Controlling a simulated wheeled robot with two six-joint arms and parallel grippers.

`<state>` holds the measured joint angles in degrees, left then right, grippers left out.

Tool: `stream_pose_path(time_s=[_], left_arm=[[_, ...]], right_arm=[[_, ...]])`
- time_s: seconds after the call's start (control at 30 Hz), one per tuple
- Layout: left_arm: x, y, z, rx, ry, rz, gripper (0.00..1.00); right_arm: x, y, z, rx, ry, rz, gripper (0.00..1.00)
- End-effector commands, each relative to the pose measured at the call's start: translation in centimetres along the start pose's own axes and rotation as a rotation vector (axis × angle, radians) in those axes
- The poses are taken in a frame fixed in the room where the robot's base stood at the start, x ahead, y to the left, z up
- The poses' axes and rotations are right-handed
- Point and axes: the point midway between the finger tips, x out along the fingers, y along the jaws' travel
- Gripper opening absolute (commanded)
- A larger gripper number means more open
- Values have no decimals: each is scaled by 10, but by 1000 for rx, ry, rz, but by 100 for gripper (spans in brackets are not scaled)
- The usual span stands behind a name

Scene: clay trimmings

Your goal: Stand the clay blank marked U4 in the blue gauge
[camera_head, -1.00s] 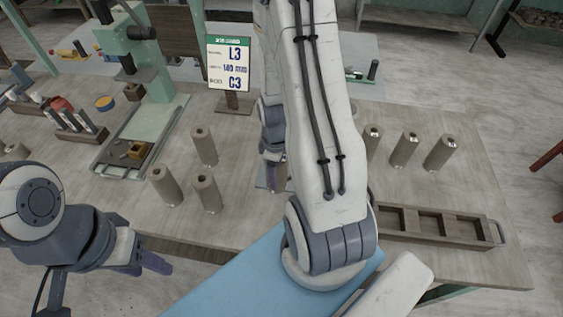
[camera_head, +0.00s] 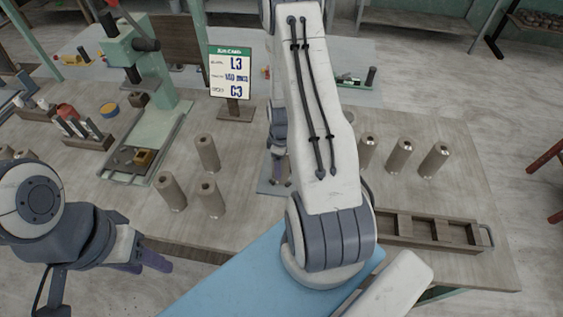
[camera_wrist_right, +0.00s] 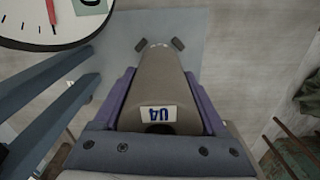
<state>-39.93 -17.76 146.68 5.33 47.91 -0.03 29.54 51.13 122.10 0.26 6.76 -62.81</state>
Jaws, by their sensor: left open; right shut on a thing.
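The clay blank marked U4 (camera_wrist_right: 158,88) is grey-brown, with a white label on its side. My right gripper (camera_wrist_right: 160,90) is shut on it, a purple finger on either side. The blue gauge shows as blue-grey bars (camera_wrist_right: 38,85), a white dial with a red hand (camera_wrist_right: 50,15) and a flat plate (camera_wrist_right: 200,30). The blank's far end is over the plate, near two small dark pads; I cannot tell whether it touches. In the head view the plate (camera_head: 264,188) shows below my right gripper (camera_head: 281,178), partly behind my arm. My left gripper (camera_head: 148,265) is open and empty near the front edge.
Several unmarked-looking clay blanks (camera_head: 206,153) stand on the table left and right of my right arm. A wooden tray with compartments (camera_head: 432,230) lies at right. A green press (camera_head: 150,110) and a sign (camera_head: 230,75) stand behind at left.

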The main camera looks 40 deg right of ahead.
Motion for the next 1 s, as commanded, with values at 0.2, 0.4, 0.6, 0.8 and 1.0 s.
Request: stream_pose_path(time_s=[0.2,0.4,0.6,0.8,1.0], left_arm=[[2,0,0,0,0,0,50],[3,0,0,-1,0,0,50],[1,0,0,-1,0,0,50],[6,0,0,-1,0,0,50],[17,-1,1,-3,0,0,50]], right_arm=[[1,0,0,0,1,1,0],[3,0,0,0,0,0,100],[1,0,0,0,0,0,100],[-13,1,-1,0,2,4,100],[-49,1,-1,0,4,7,100]])
